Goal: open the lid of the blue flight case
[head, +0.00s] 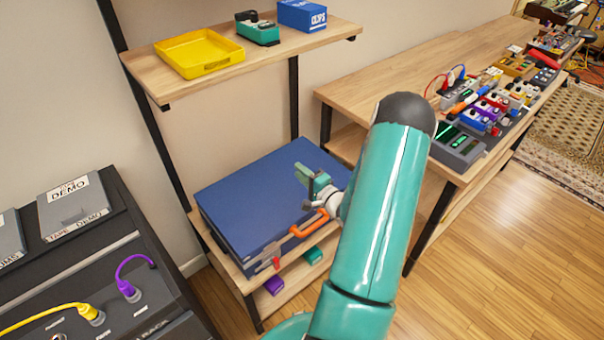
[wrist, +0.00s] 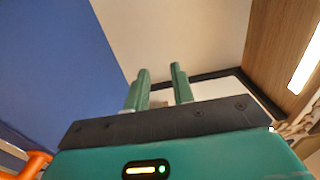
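The blue flight case (head: 245,190) lies flat on a wooden shelf, its lid down. An orange handle (head: 310,223) and a red latch (head: 277,263) show on its front side. A second latch is not clearly visible; my arm hides the front right corner. My gripper (head: 308,177) is at the right part of the case, near the handle; whether it touches the lid is unclear. In the wrist view the two green fingers (wrist: 160,85) stand apart with nothing between them. The blue case (wrist: 55,70) fills the left side there, with the orange handle (wrist: 35,165) at lower left.
A shelf above holds a yellow tray (head: 198,52), a green pedal (head: 258,31) and a blue box (head: 303,15). A wooden bench (head: 400,70) with several pedals stands right. A dark amp (head: 100,270) with cables stands left. Wooden floor (head: 500,260) is clear at right.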

